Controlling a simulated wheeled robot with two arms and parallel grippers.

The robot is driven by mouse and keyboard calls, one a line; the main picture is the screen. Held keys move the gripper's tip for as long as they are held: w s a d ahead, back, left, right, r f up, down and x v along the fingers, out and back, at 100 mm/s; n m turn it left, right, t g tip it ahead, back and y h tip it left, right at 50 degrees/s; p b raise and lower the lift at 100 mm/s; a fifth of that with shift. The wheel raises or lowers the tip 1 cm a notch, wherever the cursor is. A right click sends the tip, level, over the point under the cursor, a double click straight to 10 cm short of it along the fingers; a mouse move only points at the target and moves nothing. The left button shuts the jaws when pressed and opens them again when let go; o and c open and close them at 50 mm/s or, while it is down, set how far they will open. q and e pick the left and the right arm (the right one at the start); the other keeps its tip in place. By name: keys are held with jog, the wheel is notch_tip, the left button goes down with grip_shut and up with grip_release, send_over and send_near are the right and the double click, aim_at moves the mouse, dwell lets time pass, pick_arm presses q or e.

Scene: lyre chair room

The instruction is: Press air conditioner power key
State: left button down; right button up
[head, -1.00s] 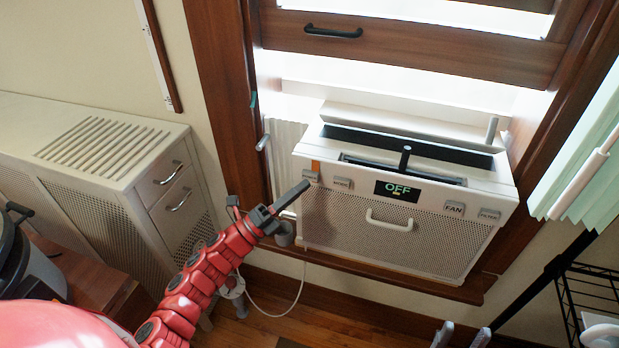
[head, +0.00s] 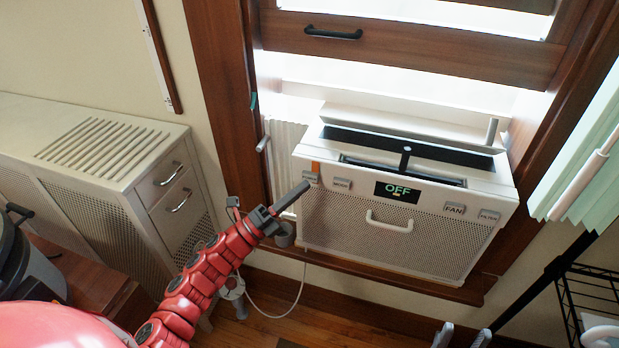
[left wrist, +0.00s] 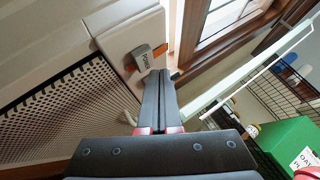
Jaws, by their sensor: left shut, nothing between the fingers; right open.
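The white air conditioner (head: 340,228) sits in the window, and its display (head: 397,192) reads OFF. Its power key (head: 312,178) is the grey key at the left end of the front, beside an orange mark. In the left wrist view the key (left wrist: 144,59) shows the word POWER. My left gripper (head: 304,186) is shut and empty, with its fingertips right beside the key; I cannot tell whether they touch it. The fingers (left wrist: 157,75) also show in the left wrist view, near the key's edge. My right gripper (head: 462,337) is open and empty at the bottom edge.
Further keys, MODE (head: 342,184), FAN (head: 454,209) and FILTER (head: 489,215), line the same front. A handle (head: 390,222) sticks out below the display. A beige cabinet (head: 110,150) stands at left, and a black wire rack (head: 590,290) at lower right.

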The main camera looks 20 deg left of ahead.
dwell(0.8)
pick_arm(q)
jog(key=shift+w+b, duration=0.45)
jog(key=shift+b, duration=0.05)
jog(key=shift+w+b, duration=0.4)
jog(key=shift+b, duration=0.05)
dwell(0.4)
dwell(0.3)
jog(key=shift+s, duration=0.85)
